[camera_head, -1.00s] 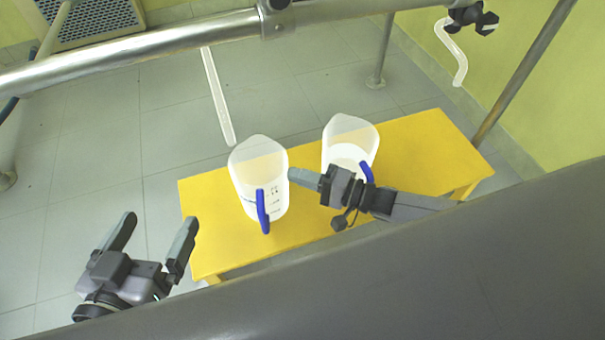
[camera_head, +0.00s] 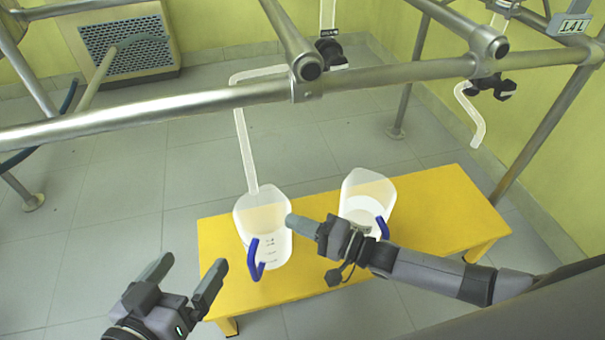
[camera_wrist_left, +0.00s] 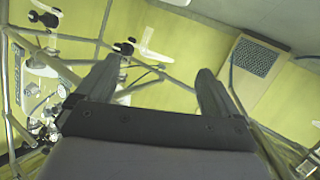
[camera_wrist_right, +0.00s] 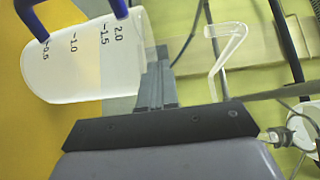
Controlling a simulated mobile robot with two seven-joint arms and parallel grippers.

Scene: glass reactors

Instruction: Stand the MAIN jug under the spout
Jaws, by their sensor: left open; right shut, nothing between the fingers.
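Two clear jugs with blue handles stand upright on a yellow bench: a left jug (camera_head: 264,222) and a right jug (camera_head: 366,194). No label shows which is MAIN. A white spout tube (camera_head: 246,150) comes down behind the left jug; its lower end overlaps that jug's back rim in the picture, and I cannot tell if it is over the mouth. My right gripper (camera_head: 293,221) is shut and empty, its tips at the left jug's right edge. The right wrist view shows a jug with scale marks (camera_wrist_right: 85,65) beside the fingers. My left gripper (camera_head: 186,272) is open and empty, left of the bench.
The yellow bench (camera_head: 440,205) has free room at its right end. A metal rail (camera_head: 400,72) crosses above the jugs. A second bent tube (camera_head: 469,112) hangs at the right, behind the right jug. A vented box (camera_head: 125,45) stands at the back left.

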